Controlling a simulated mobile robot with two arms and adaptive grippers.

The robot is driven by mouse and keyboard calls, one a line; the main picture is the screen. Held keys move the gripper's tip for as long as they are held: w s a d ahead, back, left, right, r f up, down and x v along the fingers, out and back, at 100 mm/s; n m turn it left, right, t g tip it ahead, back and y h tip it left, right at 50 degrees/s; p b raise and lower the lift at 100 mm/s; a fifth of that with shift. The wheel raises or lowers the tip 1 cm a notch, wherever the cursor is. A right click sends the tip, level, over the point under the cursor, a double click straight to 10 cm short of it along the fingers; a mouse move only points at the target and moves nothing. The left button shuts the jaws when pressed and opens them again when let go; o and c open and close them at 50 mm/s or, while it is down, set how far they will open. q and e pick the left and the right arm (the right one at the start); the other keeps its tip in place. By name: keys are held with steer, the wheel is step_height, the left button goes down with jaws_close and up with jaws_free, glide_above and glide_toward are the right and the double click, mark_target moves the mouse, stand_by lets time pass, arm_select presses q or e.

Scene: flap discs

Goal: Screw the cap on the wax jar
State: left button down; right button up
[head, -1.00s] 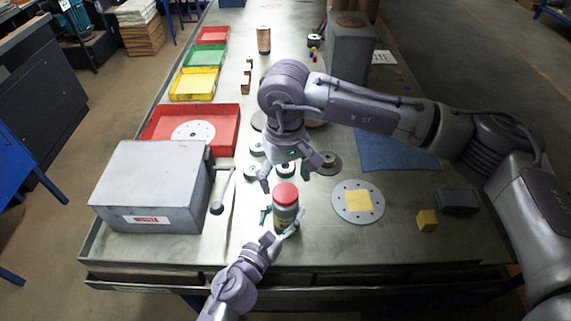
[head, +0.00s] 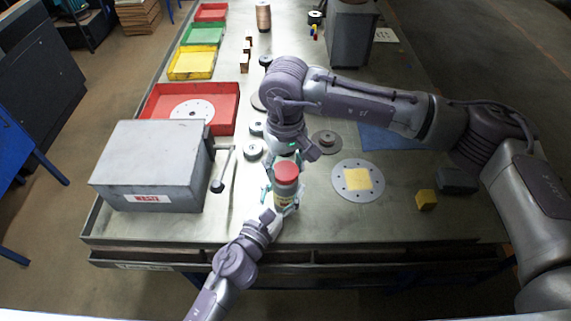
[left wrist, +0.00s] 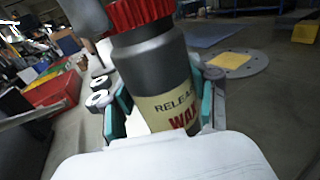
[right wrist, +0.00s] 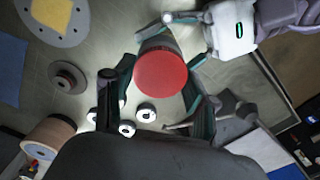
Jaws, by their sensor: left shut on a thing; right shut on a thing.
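The wax jar (head: 284,195) is a dark grey jar with a cream label that reads "RELEASE WAX" in the left wrist view (left wrist: 160,75). It is about upright near the table's front edge. The red cap (head: 286,172) sits on the jar's mouth; I cannot tell how tightly. It also shows in the left wrist view (left wrist: 140,14). My left gripper (head: 282,207) is shut on the jar's body from the front. My right gripper (right wrist: 160,80) reaches down from above and is shut on the cap, one finger on each side of it.
A grey box with a crank (head: 150,165) stands to the left. A red tray (head: 225,112) with a perforated disc is behind it. A perforated disc with a yellow square (head: 358,197) and a yellow block (head: 426,199) lie to the right. Small discs (head: 253,150) lie behind the jar.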

steer(key=m, duration=0.4)
steer(key=shift+m, duration=0.4)
steer(key=m, duration=0.4)
steer(key=shift+m, duration=0.4)
steer(key=m, duration=0.4)
steer(key=shift+m, duration=0.3)
steer(key=m, duration=1.4)
steer(key=shift+f, duration=0.1)
steer(key=m, duration=0.9)
steer(key=shift+m, duration=0.4)
steer(key=m, duration=0.6)
steer(key=o, duration=1.3)
